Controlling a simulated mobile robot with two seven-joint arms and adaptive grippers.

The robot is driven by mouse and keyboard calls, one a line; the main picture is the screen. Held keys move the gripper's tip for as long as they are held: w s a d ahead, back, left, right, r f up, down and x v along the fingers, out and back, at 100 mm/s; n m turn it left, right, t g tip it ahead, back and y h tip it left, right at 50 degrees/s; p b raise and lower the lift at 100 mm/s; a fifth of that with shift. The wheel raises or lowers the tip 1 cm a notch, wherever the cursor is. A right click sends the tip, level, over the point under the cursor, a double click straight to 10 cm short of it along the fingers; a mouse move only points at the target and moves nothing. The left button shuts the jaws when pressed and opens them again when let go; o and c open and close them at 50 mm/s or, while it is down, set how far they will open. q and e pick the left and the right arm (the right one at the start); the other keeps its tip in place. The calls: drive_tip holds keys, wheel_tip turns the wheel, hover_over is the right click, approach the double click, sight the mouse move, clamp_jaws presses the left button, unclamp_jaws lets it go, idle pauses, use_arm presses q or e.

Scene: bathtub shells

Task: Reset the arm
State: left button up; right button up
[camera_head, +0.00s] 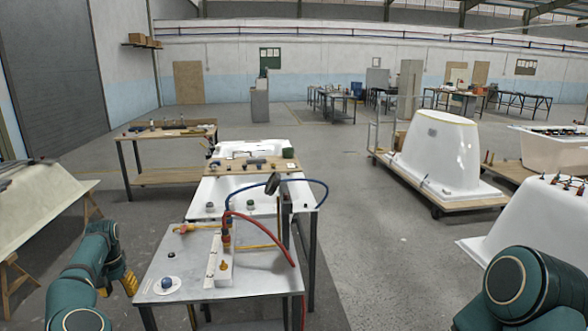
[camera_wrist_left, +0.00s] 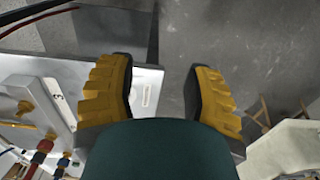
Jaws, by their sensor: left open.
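My left arm comes in from the lower left in the head view. Its gripper (camera_head: 130,284) has yellow fingers and hangs beside the left edge of the metal table (camera_head: 262,279). In the left wrist view the left gripper (camera_wrist_left: 160,92) is open, with its two yellow, ridged fingers apart and nothing between them but a bit of the table edge and grey floor. My right arm shows only as a green joint at the lower right of the head view. Its gripper is out of the picture.
A pale shell (camera_head: 35,205) on trestles lies to the left. A white tub shell (camera_head: 438,150) sits on a trolley at right. Floor between is clear.

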use_arm(q)
drive_tip(key=w+d+f+m+t+y, duration=0.25)
drive_tip(key=d+m, duration=0.35)
drive_tip(key=m, duration=0.5)
drive_tip(key=w+d+f+m+t+y+b, duration=0.1)
drive_tip(key=w+d+m+t+y, duration=0.3)
drive_tip(key=m, duration=0.6)
drive_tip(key=w+d+f+m+y, duration=0.1)
drive_tip(key=w+d+f+m, duration=0.1)
drive_tip(key=d+m, duration=0.7)
drive_tip(key=s+d+f+m+t+h, duration=0.4)
drive_tip(key=d+m, duration=0.6)
drive_tip(key=m, duration=0.7)
drive_tip(key=s+d+f+m+g+h, duration=0.2)
drive_tip(key=s+d+m, duration=0.2)
drive_tip(key=s+m, duration=0.4)
drive_tip(key=s+d+f+m+g+h+b, duration=0.1)
drive_tip(key=s+d+f+m+g+h, duration=0.2)
drive_tip(key=s, duration=1.2)
drive_tip(key=s+d+f+m+g+h, duration=0.2)
drive_tip(key=s+d+m, duration=0.5)
drive_tip(key=s+m, duration=0.5)
drive_tip(key=shift+f+m+g, duration=0.65)
drive_tip(key=shift+m+g, duration=0.1)
drive_tip(key=shift+m, duration=0.25)
use_arm(e)
wheel_tip(320, 180, down, 3)
drive_tip(key=shift+s+a+r, duration=0.1)
drive_tip(key=shift+s+r, duration=0.05)
drive_tip(key=shift+r, duration=0.05)
